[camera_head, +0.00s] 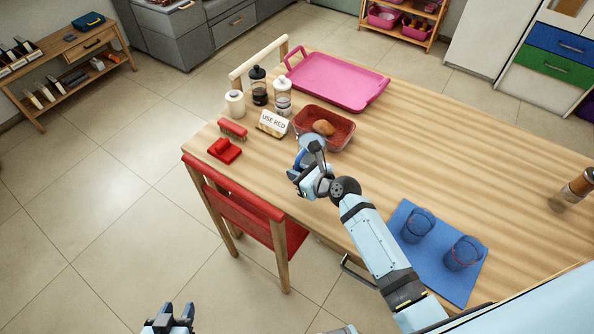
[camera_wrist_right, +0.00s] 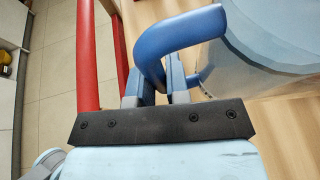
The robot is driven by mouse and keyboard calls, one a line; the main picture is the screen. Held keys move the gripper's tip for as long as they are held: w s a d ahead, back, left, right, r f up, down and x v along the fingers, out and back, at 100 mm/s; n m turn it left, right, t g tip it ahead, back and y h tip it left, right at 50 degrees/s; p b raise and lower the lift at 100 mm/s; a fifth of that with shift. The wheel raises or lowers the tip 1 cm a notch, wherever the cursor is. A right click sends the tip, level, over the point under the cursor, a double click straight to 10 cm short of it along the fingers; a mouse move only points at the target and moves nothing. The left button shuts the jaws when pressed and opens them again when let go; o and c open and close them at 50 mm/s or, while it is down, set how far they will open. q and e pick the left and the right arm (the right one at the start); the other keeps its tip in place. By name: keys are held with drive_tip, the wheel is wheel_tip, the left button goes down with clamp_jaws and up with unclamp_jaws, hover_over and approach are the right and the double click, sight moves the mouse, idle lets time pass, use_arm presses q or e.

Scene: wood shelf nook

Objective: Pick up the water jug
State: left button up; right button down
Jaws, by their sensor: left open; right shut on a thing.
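The water jug (camera_wrist_right: 275,50) has a pale blue see-through body and a blue handle (camera_wrist_right: 180,35). In the head view the jug (camera_head: 307,139) is mostly hidden behind my right gripper (camera_head: 304,170), near the table's left front edge. My right gripper is shut on the jug's handle; its fingers (camera_wrist_right: 158,88) lie on either side of the handle in the wrist view. I cannot tell whether the jug touches the table. My left gripper (camera_head: 168,321) is open and empty at the bottom of the head view, away from the table.
A red-rimmed container (camera_head: 338,128) with a brown item stands just behind the jug. A "USE RED" sign (camera_head: 272,123), red brush (camera_head: 232,130), bottles and pink tray (camera_head: 338,80) are nearby. Blue cups stand on a blue mat (camera_head: 453,279). A red chair (camera_head: 243,217) stands against the table.

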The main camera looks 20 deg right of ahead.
sight(297, 161)
drive_tip(key=shift+r+p, duration=2.15)
drive_tip(key=shift+r, duration=0.15)
